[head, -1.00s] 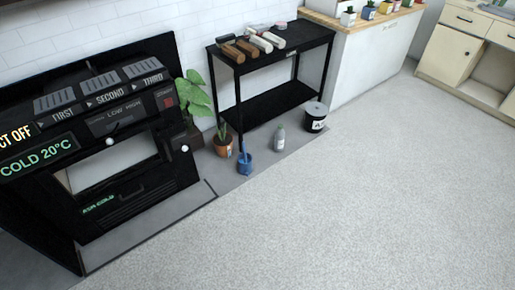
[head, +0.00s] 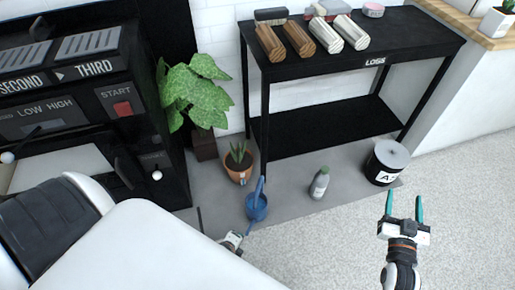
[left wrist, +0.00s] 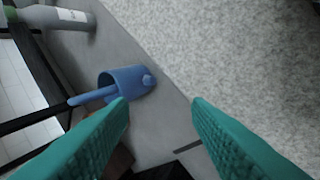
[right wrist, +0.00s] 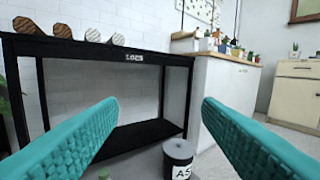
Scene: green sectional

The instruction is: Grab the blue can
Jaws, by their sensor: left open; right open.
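The blue can (head: 257,207), a small watering can with a spout or handle sticking up, stands on the grey floor strip before the black table. It also shows in the left wrist view (left wrist: 130,84), partly behind the left finger's tip. My left gripper (left wrist: 160,100) is open and empty, just short of the can, which lies toward its left finger. In the head view my white arm hides most of that gripper. My right gripper (head: 404,199) is open and empty, at the right near the black bucket.
A grey bottle (head: 319,184) stands right of the can and a potted plant (head: 238,165) behind it. The black bucket (head: 384,163) is farther right. The black table (head: 350,62) holds several logs. A black stove (head: 160,150) is at left; open carpet lies in front.

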